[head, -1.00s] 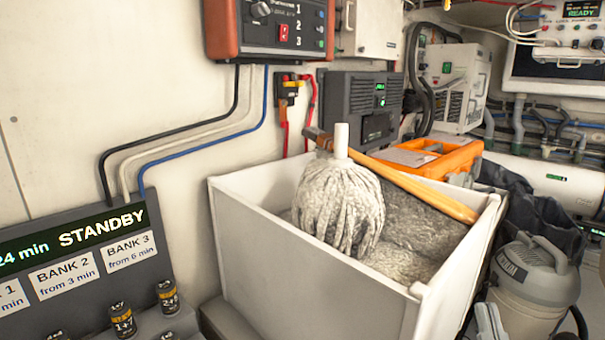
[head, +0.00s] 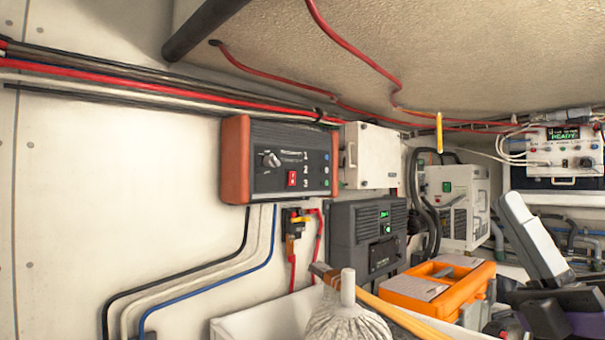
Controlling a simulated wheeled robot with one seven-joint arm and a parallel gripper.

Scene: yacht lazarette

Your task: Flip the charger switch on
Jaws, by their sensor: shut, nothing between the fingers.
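The charger panel (head: 286,160), a dark box with orange-red end caps, hangs on the white wall left of centre in the head view. Its face has a round knob (head: 271,160), a small red switch (head: 292,179), the numbers 1, 2, 3 and small lights on its right side. The switch is too small to tell which way it is set. Pale and dark links of my arm (head: 535,240) show at the lower right, well apart from the charger. I cannot make out gripper fingers there.
An orange toolbox (head: 440,288), a dark unit (head: 367,235) and a white cabinet (head: 371,157) are to the right. Red cables (head: 200,90) run above. The wall left of the charger is open.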

